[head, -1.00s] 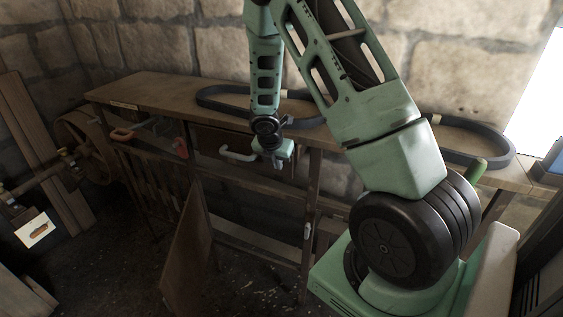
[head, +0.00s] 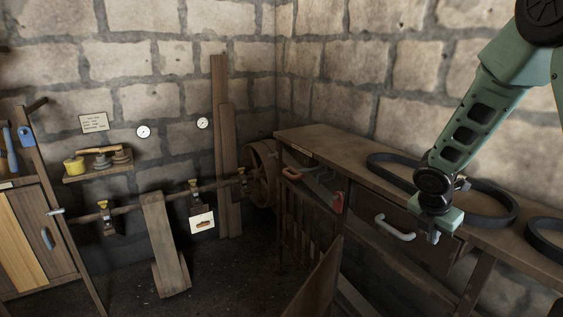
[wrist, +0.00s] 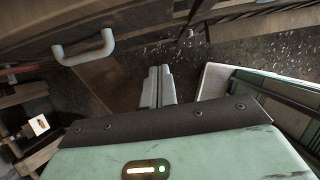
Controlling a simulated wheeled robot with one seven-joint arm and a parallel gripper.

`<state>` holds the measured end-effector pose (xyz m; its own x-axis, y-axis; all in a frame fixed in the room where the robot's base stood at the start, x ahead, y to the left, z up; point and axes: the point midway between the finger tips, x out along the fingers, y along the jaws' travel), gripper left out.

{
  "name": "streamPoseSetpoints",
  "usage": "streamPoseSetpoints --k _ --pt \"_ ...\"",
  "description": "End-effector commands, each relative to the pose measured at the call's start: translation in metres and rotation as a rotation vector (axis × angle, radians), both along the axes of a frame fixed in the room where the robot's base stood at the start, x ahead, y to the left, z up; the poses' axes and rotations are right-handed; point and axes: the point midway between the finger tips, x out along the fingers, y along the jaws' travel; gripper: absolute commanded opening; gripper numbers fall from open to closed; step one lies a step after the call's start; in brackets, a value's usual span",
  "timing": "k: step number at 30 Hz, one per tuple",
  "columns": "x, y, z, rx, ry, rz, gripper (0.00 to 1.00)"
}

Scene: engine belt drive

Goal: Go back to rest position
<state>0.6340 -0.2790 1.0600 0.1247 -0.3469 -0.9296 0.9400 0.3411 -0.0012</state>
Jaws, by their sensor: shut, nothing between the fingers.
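My gripper (head: 434,236) hangs at the end of my green arm, in front of the workbench (head: 318,143) at the right of the head view. In the wrist view its two grey fingers (wrist: 157,88) lie side by side, closed with nothing between them. The gripper is apart from the bench's pale drawer handle (head: 394,228), which is to its left in the head view. The handle also shows at the upper left of the wrist view (wrist: 84,50).
Black belts (head: 470,207) lie on the bench top. A large wheel (head: 262,172) on a shaft stands by the wall corner. A leaning board (head: 316,285) stands in front of the bench. A small shelf (head: 98,172) and a wooden cabinet (head: 30,240) are at left.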

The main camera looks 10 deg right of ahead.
Motion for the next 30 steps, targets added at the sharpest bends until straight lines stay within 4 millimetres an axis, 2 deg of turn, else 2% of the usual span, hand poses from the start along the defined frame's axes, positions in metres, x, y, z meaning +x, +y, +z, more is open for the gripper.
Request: streamPoseSetpoints --k 2,4,5,8,9,12,15,18,21,24,27,30 --pt "0.0 0.014 0.004 0.016 -0.018 -0.027 0.0" --pt "-0.002 0.04 0.011 0.049 -0.048 -0.088 0.0" --pt "-0.004 0.056 0.015 0.069 -0.064 -0.124 0.0" --pt "-0.021 0.118 0.03 0.155 -0.117 -0.286 0.0" --pt "-0.032 0.145 0.037 0.193 -0.133 -0.361 0.0" --pt "-0.068 0.208 0.051 0.283 -0.154 -0.553 0.0" --pt "-0.114 0.261 0.063 0.357 -0.15 -0.746 0.0" --pt "-0.162 0.3 0.072 0.405 -0.13 -0.926 0.0" --pt "-0.203 0.324 0.077 0.427 -0.105 -1.072 0.0" --pt "-0.231 0.336 0.08 0.433 -0.086 -1.172 0.0" --pt "-0.244 0.341 0.081 0.434 -0.077 -1.221 0.0" --pt "-0.246 0.342 0.081 0.433 -0.075 -1.236 0.0"
